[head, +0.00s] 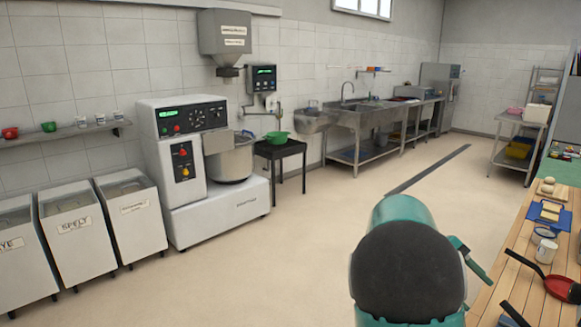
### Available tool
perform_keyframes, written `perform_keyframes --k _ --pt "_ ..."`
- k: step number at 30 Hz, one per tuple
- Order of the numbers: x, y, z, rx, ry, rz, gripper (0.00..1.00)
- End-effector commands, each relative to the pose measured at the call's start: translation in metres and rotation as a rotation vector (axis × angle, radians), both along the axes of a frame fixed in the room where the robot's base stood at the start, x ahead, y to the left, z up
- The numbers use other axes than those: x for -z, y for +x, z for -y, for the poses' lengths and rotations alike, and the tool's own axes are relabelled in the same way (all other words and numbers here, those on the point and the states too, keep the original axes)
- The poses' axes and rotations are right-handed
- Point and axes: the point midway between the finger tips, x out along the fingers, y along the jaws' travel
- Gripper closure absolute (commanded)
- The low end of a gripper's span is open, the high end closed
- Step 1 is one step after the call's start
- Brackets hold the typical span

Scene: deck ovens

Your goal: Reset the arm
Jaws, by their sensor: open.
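My arm (408,265) shows at the lower middle right as a teal link with a large dark grey rounded face close to the camera. A thin teal part of it sticks out to the right, close to the edge of the wooden table. I cannot make out the gripper's fingers; the bulk of the arm blocks the view behind it. Nothing held by the arm shows.
A mixer (179,147), flour bins (77,233) and a steel sink (355,118) line the wall. The middle floor is clear.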

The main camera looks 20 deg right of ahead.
Motion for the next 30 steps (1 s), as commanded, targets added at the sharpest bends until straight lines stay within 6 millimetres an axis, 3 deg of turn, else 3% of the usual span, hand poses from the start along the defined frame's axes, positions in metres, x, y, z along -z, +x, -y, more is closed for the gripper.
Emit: perform_keyframes --k 8,16,24,30 --pt "0.008 0.000 -0.088 -0.117 0.220 0.363 0.43" --pt "0.000 -0.006 -0.187 -0.228 0.397 0.681 0.43" --pt "-0.011 -0.030 -0.282 -0.327 0.539 0.967 0.43" --pt "-0.014 -0.054 -0.338 -0.381 0.612 1.142 0.43"
